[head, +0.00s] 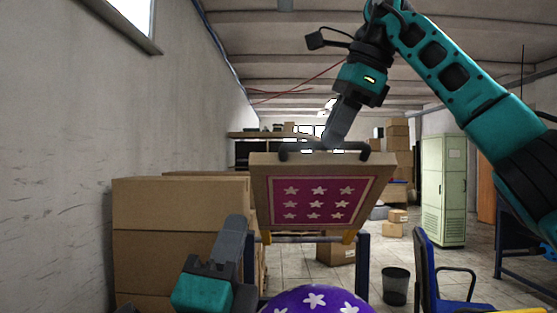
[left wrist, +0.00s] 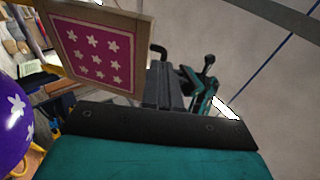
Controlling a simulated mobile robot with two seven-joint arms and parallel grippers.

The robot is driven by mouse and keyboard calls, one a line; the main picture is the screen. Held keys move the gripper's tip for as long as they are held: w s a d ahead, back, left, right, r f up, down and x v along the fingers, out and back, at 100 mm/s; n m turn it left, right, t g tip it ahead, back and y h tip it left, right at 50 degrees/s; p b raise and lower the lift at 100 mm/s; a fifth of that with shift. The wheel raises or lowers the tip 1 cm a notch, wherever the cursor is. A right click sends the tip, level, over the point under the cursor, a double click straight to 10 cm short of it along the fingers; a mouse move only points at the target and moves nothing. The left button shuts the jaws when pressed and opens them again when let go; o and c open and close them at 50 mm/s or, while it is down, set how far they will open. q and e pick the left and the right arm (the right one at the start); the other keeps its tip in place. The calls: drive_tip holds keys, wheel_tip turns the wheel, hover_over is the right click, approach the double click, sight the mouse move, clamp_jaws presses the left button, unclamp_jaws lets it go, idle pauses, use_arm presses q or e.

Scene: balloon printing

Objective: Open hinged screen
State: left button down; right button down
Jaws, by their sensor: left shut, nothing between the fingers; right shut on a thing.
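The hinged screen (head: 318,200) is a light wooden frame with a magenta panel of white stars. It stands raised and tilted, its patterned side towards me; it also shows in the left wrist view (left wrist: 95,45). My right gripper (head: 336,140) is shut on the dark handle (head: 292,149) along the screen's top edge. My left gripper (head: 236,224) is shut and empty, lower left of the screen and apart from it; its grey fingers (left wrist: 165,88) show in the left wrist view. A purple balloon with white stars (head: 315,301) is below the screen, partly cut off.
Stacked cardboard boxes (head: 180,235) stand close on the left, beside my left gripper. A blue chair (head: 428,270) and a dark bin (head: 395,286) are on the right. Blue posts (head: 362,268) stand under the screen. Open floor lies beyond on the right.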

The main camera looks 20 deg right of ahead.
use_arm(q)
drive_tip(key=s+d, duration=0.2)
drive_tip(key=s, duration=0.1)
use_arm(e)
drive_tip(key=shift+w+d+f, duration=0.1)
drive_tip(key=shift+w+f, duration=0.05)
drive_tip(key=shift+f, duration=0.05)
use_arm(q)
drive_tip(key=h, duration=0.1)
approach(283, 147)
drive_tip(key=shift+m+g, duration=0.3)
drive_tip(key=x, duration=0.6)
drive_tip(key=shift+w+r, duration=0.15)
drive_tip(key=shift+r, duration=0.25)
use_arm(e)
drive_tip(key=shift+a, duration=0.3)
use_arm(q)
drive_tip(key=shift+w+a+r, duration=0.1)
drive_tip(key=shift+w+r, duration=0.3)
drive_tip(key=shift+r, duration=0.2)
drive_tip(key=shift+w+r, duration=0.4)
drive_tip(key=shift+r, duration=0.2)
use_arm(e)
drive_tip(key=shift+a, duration=0.15)
drive_tip(key=c, duration=1.3)
unclamp_jaws()
drive_tip(key=shift+o, duration=1)
drive_tip(key=shift+d+f, duration=0.1)
drive_tip(key=shift+d, duration=0.1)
